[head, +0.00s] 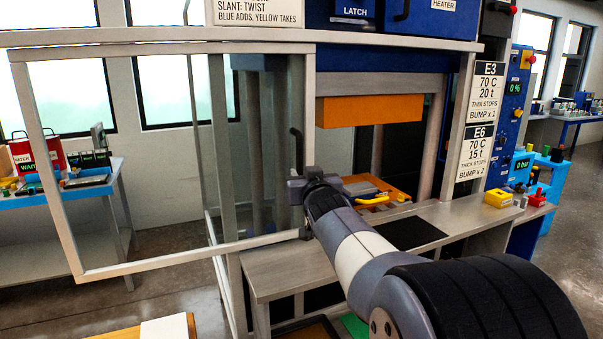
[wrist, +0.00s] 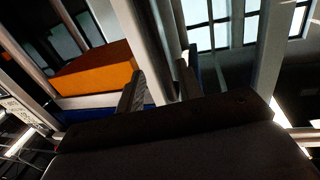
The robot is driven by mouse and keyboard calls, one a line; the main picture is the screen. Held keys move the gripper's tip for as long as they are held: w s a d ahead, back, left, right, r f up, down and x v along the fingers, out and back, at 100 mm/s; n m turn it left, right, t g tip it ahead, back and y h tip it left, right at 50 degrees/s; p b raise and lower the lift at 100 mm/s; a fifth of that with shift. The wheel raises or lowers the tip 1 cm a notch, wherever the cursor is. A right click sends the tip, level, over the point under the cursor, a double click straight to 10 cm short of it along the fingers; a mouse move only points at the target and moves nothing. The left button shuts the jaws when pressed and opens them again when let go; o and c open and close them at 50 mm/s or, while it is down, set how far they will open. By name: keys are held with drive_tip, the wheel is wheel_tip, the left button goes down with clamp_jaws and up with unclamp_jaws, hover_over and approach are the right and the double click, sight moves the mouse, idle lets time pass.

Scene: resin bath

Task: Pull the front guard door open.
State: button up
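The front guard door (head: 192,48) is a clear panel in a pale frame. It stands out to the left in the head view, leaving the right part of the press opening uncovered. Its black handle (head: 296,146) is on the right upright of the frame. My gripper (head: 303,186) is at that upright, just below the visible part of the handle; its fingertips are hard to make out there. In the wrist view my two fingers (wrist: 160,88) stand apart beside pale upright bars.
Inside the press are an orange upper block (head: 368,110) and an orange lower block (head: 385,188) with a yellow handle (head: 372,200). A grey bench (head: 278,272) stands below. A blue side table (head: 70,195) is at left. Open floor lies between it and the press.

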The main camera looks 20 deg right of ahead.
sight(302, 168)
drive_tip(key=s, duration=0.4)
drive_tip(key=shift+s+a, duration=0.25)
drive_tip(key=shift+a, duration=0.1)
drive_tip(key=w, duration=0.3)
drive_tip(key=w+d+p, duration=0.1)
drive_tip(key=w, duration=0.6)
drive_tip(key=shift+w+d, duration=0.35)
drive_tip(key=shift+d, duration=0.4)
drive_tip(key=shift+a, duration=0.15)
